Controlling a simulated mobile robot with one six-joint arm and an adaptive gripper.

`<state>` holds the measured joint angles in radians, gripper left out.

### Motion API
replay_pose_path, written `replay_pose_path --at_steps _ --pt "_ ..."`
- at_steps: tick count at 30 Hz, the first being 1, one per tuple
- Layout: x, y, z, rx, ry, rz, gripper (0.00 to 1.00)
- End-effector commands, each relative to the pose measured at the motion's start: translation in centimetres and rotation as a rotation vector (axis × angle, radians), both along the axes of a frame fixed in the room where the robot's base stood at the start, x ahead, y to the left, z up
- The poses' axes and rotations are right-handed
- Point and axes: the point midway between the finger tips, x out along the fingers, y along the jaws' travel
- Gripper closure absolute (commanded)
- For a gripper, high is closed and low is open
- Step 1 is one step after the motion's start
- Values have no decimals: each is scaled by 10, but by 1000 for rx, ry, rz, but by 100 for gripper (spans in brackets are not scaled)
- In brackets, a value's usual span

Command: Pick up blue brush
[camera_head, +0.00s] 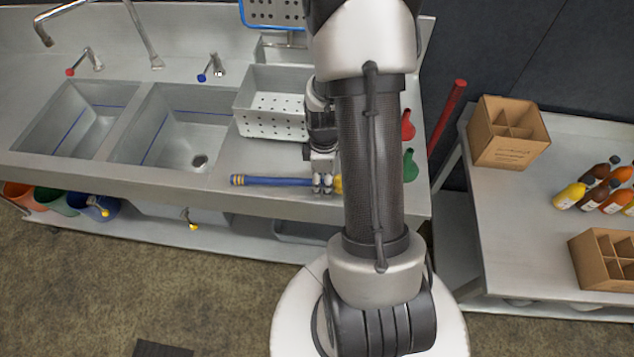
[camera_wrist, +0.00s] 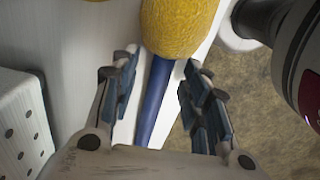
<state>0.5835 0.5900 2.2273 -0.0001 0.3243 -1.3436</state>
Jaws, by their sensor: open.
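The blue brush (camera_head: 280,182) lies along the front edge of the steel counter to the right of the sinks. It has a blue handle with a yellow end at the left and a yellow head, mostly hidden behind my arm. In the wrist view its blue handle (camera_wrist: 155,100) runs between my fingers, with the round yellow head (camera_wrist: 178,25) just beyond them. My gripper (camera_head: 323,184) is open over the brush near its head. In the wrist view my gripper (camera_wrist: 158,95) has one finger on each side of the handle, with gaps between.
A white perforated bin (camera_head: 270,124) stands behind the brush and shows at left in the wrist view. Two sink basins (camera_head: 185,125) lie to the left. Red and green objects are partly hidden behind my arm. A side table at right holds cardboard boxes (camera_head: 508,131) and several bottles.

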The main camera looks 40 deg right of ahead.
Motion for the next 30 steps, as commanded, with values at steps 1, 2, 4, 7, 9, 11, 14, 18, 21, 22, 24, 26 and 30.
replay_pose_path --at_steps 1,2,4,7,9,11,14,18,21,22,24,26,30 --pt "0 0 1 0 0 0 58" --pt "0 0 1 0 0 0 60" --pt "0 0 0 0 0 0 65" --pt "0 0 1 0 0 0 72" --pt "0 0 1 0 0 0 76" --pt "0 0 1 0 0 0 80" --pt "0 0 1 0 0 0 87" --pt "0 0 1 0 0 0 96" --pt "0 0 1 0 0 0 100" --pt "0 0 1 0 0 0 100" --pt "0 0 1 0 0 0 100" --pt "0 0 1 0 0 0 100" --pt "0 0 1 -1 -1 0 100"
